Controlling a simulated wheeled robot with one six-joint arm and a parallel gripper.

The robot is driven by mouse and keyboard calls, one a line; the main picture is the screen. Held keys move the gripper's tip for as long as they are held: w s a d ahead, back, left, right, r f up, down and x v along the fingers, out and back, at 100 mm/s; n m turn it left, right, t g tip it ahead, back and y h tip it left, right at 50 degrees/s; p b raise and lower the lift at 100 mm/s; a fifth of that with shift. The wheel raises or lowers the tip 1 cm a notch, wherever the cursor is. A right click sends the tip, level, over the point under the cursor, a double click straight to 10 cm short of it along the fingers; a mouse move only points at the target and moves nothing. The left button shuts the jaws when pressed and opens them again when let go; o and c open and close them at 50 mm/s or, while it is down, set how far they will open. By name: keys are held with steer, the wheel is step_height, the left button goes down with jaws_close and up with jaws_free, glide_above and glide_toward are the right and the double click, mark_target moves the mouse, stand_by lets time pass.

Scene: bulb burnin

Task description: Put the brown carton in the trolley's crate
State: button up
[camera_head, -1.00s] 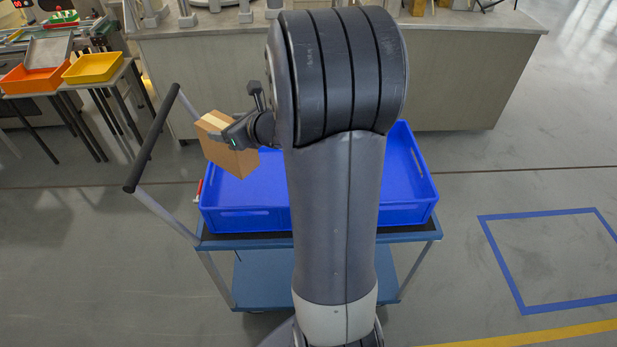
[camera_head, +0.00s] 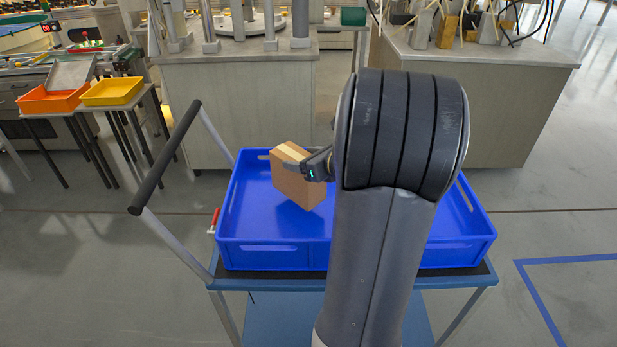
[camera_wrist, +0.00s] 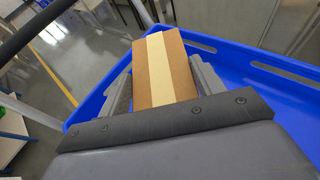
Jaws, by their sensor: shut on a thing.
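The brown carton (camera_head: 297,187), with a pale tape strip, is held tilted in my gripper (camera_head: 311,170). In the head view it appears over the left part of the blue crate (camera_head: 270,257); its exact height above the crate floor is hard to tell. The wrist view shows the carton (camera_wrist: 152,84) between the two fingers, with the crate rim (camera_wrist: 270,63) behind and beside it. The crate sits on the trolley's top deck (camera_head: 262,283). My arm hides the crate's middle.
The trolley's dark push handle (camera_head: 167,160) rises at the left of the crate. A workbench (camera_head: 240,100) stands behind. Orange (camera_head: 52,99) and yellow (camera_head: 111,92) trays sit on stands at the far left. Open floor lies to the right.

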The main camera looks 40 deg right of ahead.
steer(key=shift+f+b, duration=0.45)
steer(key=shift+f, duration=1.5)
steer(key=shift+f, duration=0.15)
steer(key=o, duration=1.4)
steer(key=shift+o, duration=0.2)
steer(key=shift+r, duration=0.3)
steer(key=p+v, duration=0.1)
steer(key=v, duration=1.1)
steer(key=shift+f, duration=0.15)
